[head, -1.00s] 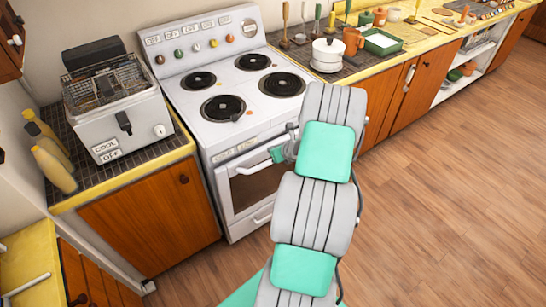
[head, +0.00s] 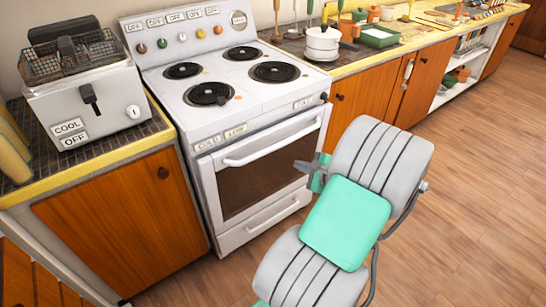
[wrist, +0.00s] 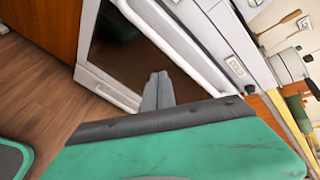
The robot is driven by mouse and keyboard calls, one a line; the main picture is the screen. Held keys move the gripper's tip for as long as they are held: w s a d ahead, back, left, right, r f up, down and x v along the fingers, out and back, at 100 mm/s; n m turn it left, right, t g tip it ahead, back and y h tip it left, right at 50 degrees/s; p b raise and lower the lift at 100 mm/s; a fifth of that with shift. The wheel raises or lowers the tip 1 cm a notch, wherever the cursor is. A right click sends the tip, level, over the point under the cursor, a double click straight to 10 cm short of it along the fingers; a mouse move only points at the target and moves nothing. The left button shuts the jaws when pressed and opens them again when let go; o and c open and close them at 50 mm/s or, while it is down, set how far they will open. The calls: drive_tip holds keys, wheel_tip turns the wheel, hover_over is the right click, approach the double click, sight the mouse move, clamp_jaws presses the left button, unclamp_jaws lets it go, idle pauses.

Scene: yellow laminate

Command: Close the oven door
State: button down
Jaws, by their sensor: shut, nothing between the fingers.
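The white oven (head: 190,135) has a door (head: 205,185) with a dark glass window (head: 262,175) and a long white handle (head: 272,142) near its top. The door stands upright and looks flush or nearly flush with the front; I cannot tell if a thin gap is left. My gripper (head: 301,167) is shut and empty, in front of the right part of the door, below the handle. In the wrist view, the shut fingers (wrist: 158,78) point at the door by the window (wrist: 125,55) and the handle (wrist: 180,35); contact is unclear.
A deep fryer (head: 85,95) stands on the left counter. A white pot (head: 322,42) stands on the right counter. Below the door is a drawer (head: 265,222) with its own handle. The wooden floor (head: 470,200) is clear on the right.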

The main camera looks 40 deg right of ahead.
drive_tip(key=a+n, duration=0.1)
drive_tip(key=n, duration=0.7)
approach(268, 153)
wheel_tip(268, 153, down, 3)
drive_tip(key=w, duration=0.4)
drive_tip(key=shift+w+d+r+y, duration=0.1)
drive_tip(key=shift+w+d+y, duration=0.05)
drive_tip(key=shift+d+y, duration=0.25)
drive_tip(key=shift+w+d+m, duration=0.1)
drive_tip(key=shift+w+m, duration=0.2)
drive_tip(key=shift+w, duration=0.3)
drive_tip(key=shift+w, duration=0.1)
drive_tip(key=w, duration=0.1)
drive_tip(key=w+r, duration=0.1)
drive_tip(key=w, duration=0.1)
drive_tip(key=shift+w+d, duration=0.25)
drive_tip(key=shift+w, duration=0.1)
drive_tip(key=shift+s, duration=0.15)
